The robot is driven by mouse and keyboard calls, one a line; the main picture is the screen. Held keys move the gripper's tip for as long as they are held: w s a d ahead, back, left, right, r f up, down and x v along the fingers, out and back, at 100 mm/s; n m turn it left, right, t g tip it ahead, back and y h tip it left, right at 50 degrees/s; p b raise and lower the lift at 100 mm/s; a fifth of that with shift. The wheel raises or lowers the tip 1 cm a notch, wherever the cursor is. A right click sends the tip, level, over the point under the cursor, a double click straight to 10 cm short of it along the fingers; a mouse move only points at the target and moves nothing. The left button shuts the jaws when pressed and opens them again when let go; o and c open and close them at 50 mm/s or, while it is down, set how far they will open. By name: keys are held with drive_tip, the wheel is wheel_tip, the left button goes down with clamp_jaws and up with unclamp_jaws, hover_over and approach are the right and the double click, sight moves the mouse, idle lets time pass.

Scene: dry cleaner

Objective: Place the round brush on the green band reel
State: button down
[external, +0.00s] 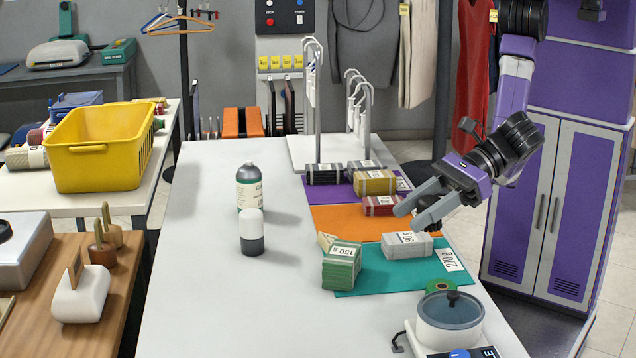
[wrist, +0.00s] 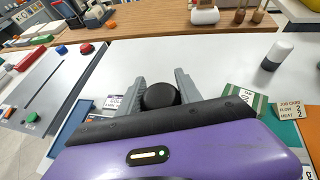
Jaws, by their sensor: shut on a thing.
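My gripper (external: 412,219) is over the right side of the long white table, above the teal mat. In the wrist view its two grey fingers (wrist: 163,92) are on either side of a round black thing, the round brush (wrist: 160,97), and hold it. In the external view the brush is only a small dark shape at the fingers, mostly hidden. The green band reel (external: 440,286) lies at the near edge of the teal mat, behind a lidded pot that partly covers it. The brush is apart from the reel, above and farther back. I cannot make out the reel in the wrist view.
The lidded pot (external: 450,318) stands just in front of the reel. A grey bundle (external: 407,246) and a green bundle (external: 341,267) are on the teal mat (external: 385,275). A dark bottle (external: 249,187) and a white-topped bottle (external: 252,233) stand left; table around them is clear.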

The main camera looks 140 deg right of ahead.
wheel_tip(320, 180, up, 4)
drive_tip(key=m, duration=0.1)
hover_over(430, 289)
drive_tip(key=h, duration=0.1)
drive_tip(key=shift+g, duration=0.3)
wheel_tip(430, 289, down, 20)
drive_tip(key=shift+f+b, duration=0.15)
drive_tip(key=shift+b, duration=0.15)
drive_tip(key=shift+f, duration=0.15)
drive_tip(key=c, duration=0.8)
unclamp_jaws()
